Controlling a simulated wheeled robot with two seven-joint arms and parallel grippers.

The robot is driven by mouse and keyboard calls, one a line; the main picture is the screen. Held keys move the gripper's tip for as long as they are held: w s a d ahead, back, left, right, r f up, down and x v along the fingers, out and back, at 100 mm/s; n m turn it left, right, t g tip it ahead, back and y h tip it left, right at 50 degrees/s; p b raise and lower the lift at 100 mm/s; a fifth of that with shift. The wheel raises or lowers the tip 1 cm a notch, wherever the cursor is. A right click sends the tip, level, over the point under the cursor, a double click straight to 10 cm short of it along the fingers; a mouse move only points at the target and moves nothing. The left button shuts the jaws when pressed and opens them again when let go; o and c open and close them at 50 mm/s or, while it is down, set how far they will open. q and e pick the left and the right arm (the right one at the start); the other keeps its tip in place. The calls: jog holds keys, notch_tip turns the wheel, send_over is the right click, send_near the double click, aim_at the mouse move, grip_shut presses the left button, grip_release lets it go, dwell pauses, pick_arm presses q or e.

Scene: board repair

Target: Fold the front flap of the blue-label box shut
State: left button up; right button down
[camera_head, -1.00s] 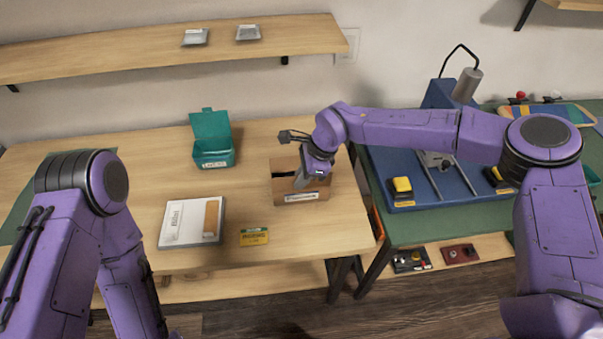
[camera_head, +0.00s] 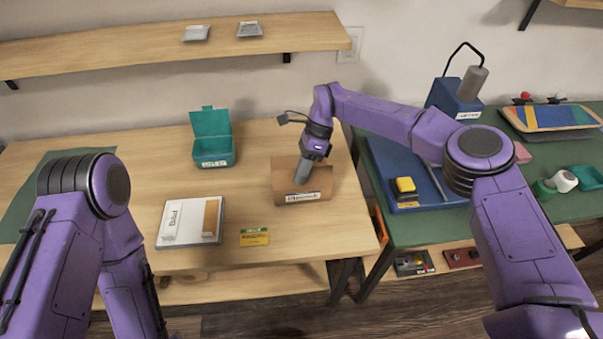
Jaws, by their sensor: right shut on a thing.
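The cardboard box (camera_head: 285,188) stands on the right part of the wooden table. Its front carries a pale label (camera_head: 303,197); I cannot make out blue on it. A brown panel now covers most of its top, and no dark inside shows. My right gripper (camera_head: 301,180) points down onto the box from above, its fingertips at the upper front part. It is shut on what looks like the box's flap; the fingers hide the exact grip. My left arm shows at the left, but its gripper is out of view.
A teal open-lidded box (camera_head: 214,152) stands behind and left. A green workbench (camera_head: 407,229) with a blue tray stands at the right.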

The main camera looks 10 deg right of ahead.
jog(key=c, duration=1.3)
grip_release()
jog(key=shift+c, duration=0.2)
jog(key=b+v, duration=0.1)
jog(key=v, duration=0.9)
jog(key=shift+r+b, duration=0.25)
jog(key=shift+b, duration=0.15)
jog(key=shift+d, duration=0.1)
